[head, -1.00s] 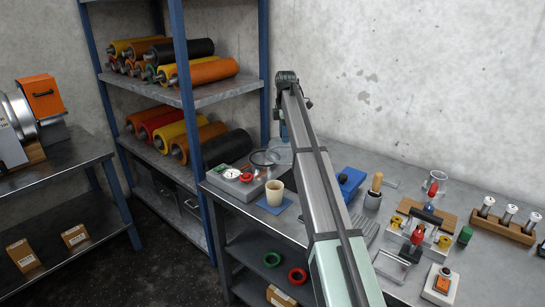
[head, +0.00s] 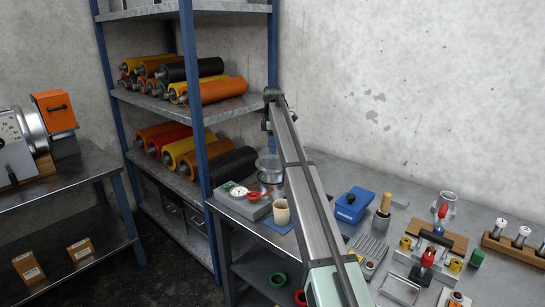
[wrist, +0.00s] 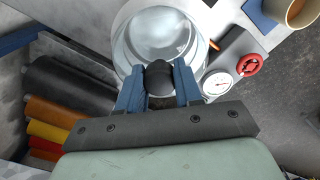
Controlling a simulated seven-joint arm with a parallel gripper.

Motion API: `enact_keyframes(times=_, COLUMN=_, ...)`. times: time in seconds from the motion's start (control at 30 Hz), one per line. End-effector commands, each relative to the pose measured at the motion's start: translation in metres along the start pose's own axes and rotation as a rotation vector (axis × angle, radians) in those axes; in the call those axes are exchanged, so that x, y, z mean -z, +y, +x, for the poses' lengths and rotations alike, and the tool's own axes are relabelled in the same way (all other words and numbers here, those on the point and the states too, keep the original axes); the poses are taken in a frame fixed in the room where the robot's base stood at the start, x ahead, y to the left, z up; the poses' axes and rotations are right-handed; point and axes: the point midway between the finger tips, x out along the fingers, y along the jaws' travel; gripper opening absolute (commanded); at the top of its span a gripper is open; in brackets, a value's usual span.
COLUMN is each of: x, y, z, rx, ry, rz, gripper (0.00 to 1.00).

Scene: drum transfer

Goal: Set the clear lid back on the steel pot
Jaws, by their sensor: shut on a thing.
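My gripper (wrist: 159,78) is shut on the black knob of the clear lid (wrist: 165,28), its blue fingers on either side of the knob. The round, glassy lid lies beyond the fingers in the wrist view. In the head view my gripper (head: 268,128) points down above the steel pot (head: 270,174), at the back left of the bench. The pot is small there and partly hidden by my arm. I cannot tell whether the lid touches the pot's rim.
A grey block with a dial gauge (wrist: 218,84) and a red ring knob (wrist: 249,65) stands close beside the pot. A beige cup (head: 281,212) is in front. A blue shelf post (head: 199,130) stands left. A blue box (head: 352,205) and tools occupy the bench to the right.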

Motion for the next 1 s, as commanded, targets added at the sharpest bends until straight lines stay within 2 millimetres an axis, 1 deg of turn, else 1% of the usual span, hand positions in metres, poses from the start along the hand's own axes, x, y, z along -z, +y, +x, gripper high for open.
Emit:
enact_keyframes(times=0.03, x=0.000, y=-0.001, z=0.005, rx=0.000, ry=0.000, rz=0.000, gripper=0.00)
enact_keyframes(times=0.17, x=0.000, y=0.000, z=0.012, rx=-0.002, ry=0.000, rz=0.000, gripper=0.00)
enact_keyframes(times=0.4, x=0.000, y=-0.001, z=0.039, rx=0.000, ry=0.000, rz=0.000, gripper=0.00)
enact_keyframes(times=0.47, x=0.000, y=0.000, z=0.044, rx=-0.001, ry=0.000, rz=0.000, gripper=0.00)
enact_keyframes(times=0.77, x=0.000, y=0.000, z=0.046, rx=-0.002, ry=0.000, rz=0.000, gripper=0.00)
enact_keyframes(times=1.0, x=0.000, y=0.000, z=0.052, rx=-0.001, ry=0.000, rz=0.000, gripper=0.00)
